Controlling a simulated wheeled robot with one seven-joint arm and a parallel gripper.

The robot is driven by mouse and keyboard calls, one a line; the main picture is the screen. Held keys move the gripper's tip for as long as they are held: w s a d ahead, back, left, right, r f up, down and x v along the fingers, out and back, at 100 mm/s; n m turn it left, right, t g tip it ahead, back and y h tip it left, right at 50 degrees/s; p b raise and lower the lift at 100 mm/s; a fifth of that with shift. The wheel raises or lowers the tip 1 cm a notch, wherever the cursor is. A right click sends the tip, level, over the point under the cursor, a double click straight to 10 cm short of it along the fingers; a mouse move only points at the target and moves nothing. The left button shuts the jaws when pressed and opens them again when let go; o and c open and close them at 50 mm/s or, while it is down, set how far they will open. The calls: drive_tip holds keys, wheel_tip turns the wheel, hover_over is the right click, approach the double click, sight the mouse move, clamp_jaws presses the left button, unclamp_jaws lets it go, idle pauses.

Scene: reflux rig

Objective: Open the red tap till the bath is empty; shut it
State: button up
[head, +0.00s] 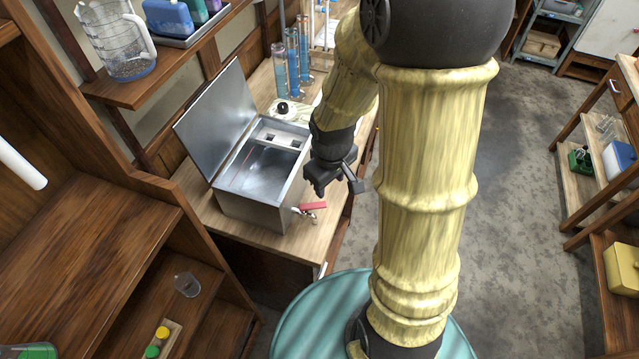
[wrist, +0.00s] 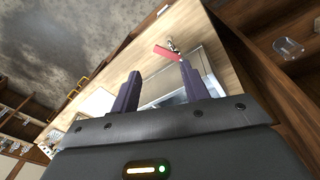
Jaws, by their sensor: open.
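The bath (head: 240,205) is a metal box on the wooden bench, with its lid (head: 216,118) standing open at the left. Its inside shows shiny metal; I cannot tell how much liquid is in it. The red tap (head: 313,206) sticks out low at the bath's front right corner. In the wrist view the red tap handle (wrist: 167,53) shows beyond the fingers, near the bath wall (wrist: 207,62). My gripper (head: 341,188) is open and empty, above and to the right of the tap, apart from it. Its two fingers show in the wrist view (wrist: 158,85).
Tall blue-filled cylinders (head: 292,62) stand on the bench behind the bath. A wooden shelf unit (head: 85,240) rises at the left, with a beaker (head: 187,285) on a lower shelf. The floor (head: 530,220) at the right is clear.

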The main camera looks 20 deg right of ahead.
sight(319, 205)
drive_tip(key=w+f+n, duration=0.2)
drive_tip(key=f+n, duration=0.1)
drive_tip(key=w+f+n+g+p, duration=0.1)
drive_tip(key=w+f+n, duration=0.1)
drive_tip(key=f+n, duration=0.1)
drive_tip(key=w+f+n+p, duration=0.1)
drive_tip(key=w+f+n, duration=0.1)
drive_tip(key=f+n, duration=0.2)
drive_tip(key=shift+w+a+f+g, duration=0.1)
drive_tip(key=shift+w+f+g, duration=0.2)
drive_tip(key=shift+w, duration=0.05)
drive_tip(key=shift+w+a+f+n, duration=0.1)
drive_tip(key=shift+f+n, duration=0.3)
drive_tip(key=shift+n, duration=0.1)
drive_tip(key=shift+f, duration=0.1)
wheel_tip(319, 205, down, 9)
drive_tip(key=b, duration=0.8)
drive_tip(key=shift+r, duration=0.45)
drive_tip(key=c, duration=0.3)
clamp_jaws()
drive_tip(key=shift+f+n+b, duration=0.3)
drive_tip(key=shift+f+b, duration=0.15)
drive_tip(key=shift+b, duration=1.15)
